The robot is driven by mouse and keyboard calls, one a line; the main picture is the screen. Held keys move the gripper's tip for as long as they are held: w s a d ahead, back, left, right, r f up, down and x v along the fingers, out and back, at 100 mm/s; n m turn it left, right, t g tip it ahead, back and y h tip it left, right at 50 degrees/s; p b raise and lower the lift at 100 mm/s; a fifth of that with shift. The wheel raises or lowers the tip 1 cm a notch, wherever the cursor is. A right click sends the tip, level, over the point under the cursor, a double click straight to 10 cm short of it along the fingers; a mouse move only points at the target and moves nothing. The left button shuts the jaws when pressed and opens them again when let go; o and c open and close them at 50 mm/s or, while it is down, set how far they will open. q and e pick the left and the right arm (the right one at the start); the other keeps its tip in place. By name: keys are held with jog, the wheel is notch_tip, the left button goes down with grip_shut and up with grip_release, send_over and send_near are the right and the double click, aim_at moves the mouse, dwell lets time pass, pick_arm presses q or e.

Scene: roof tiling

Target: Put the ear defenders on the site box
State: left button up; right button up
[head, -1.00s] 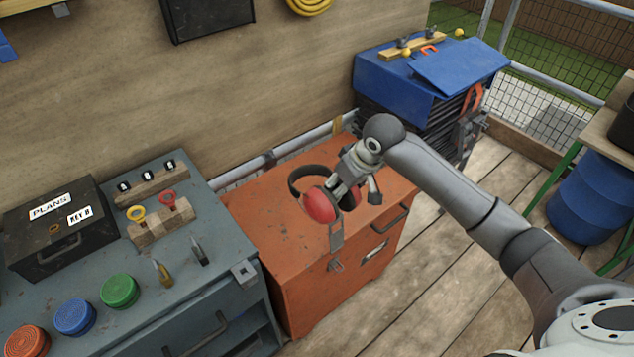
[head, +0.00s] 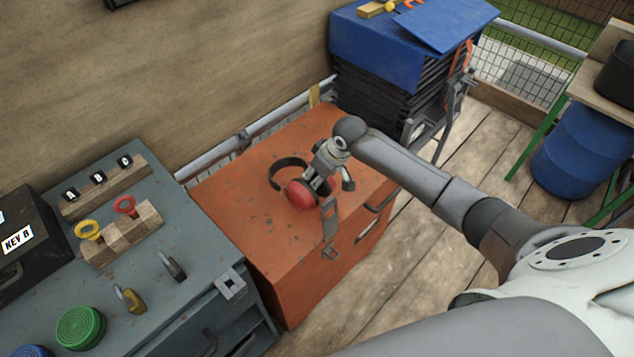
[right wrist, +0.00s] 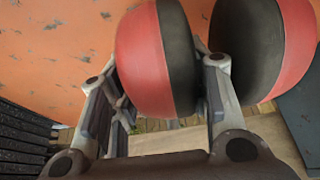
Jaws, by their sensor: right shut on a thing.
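The ear defenders (head: 302,194), with red cups and a dark headband, are over the top of the orange site box (head: 258,222). I cannot tell whether they touch the lid or sit just above it. My right gripper (head: 320,185) is shut on them from the right side. In the right wrist view the red and black cups (right wrist: 155,60) fill the middle, with one cup between the fingers and the orange surface behind. My left gripper is out of view.
A grey bench (head: 190,265) stands left of the box, with a wooden peg block (head: 122,234), padlocks and a green disc (head: 80,327). A blue-topped black stack (head: 385,95) stands behind it on the right. A blue barrel (head: 572,150) stands far right. Bare planks lie between.

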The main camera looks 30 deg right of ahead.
jog(key=shift+f, duration=1.6)
jog(key=shift+f, duration=0.15)
jog(key=o, duration=1.1)
jog(key=shift+o, duration=0.2)
jog(key=shift+r, duration=0.25)
jog(key=p+v, duration=0.1)
jog(key=v, duration=1.1)
jog(key=shift+f, duration=0.1)
